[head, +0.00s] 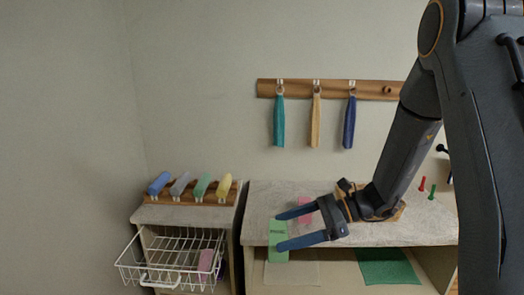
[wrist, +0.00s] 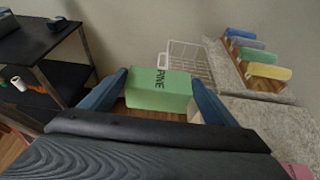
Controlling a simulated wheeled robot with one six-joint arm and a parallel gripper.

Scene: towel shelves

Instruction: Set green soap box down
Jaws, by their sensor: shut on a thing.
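The green soap box (head: 278,241) is between the blue fingers of my gripper (head: 281,231), which is shut on it. In the head view it overlaps the front edge of the right counter (head: 400,233). In the wrist view the box (wrist: 158,92) has its "PINE" label in sight, with a finger at each side and floor showing just below it. Its underside is hidden, and I see no surface touching it.
A pink box (head: 305,208) lies on the counter behind my gripper. Below are a pale mat (head: 292,275) and a green mat (head: 388,267).

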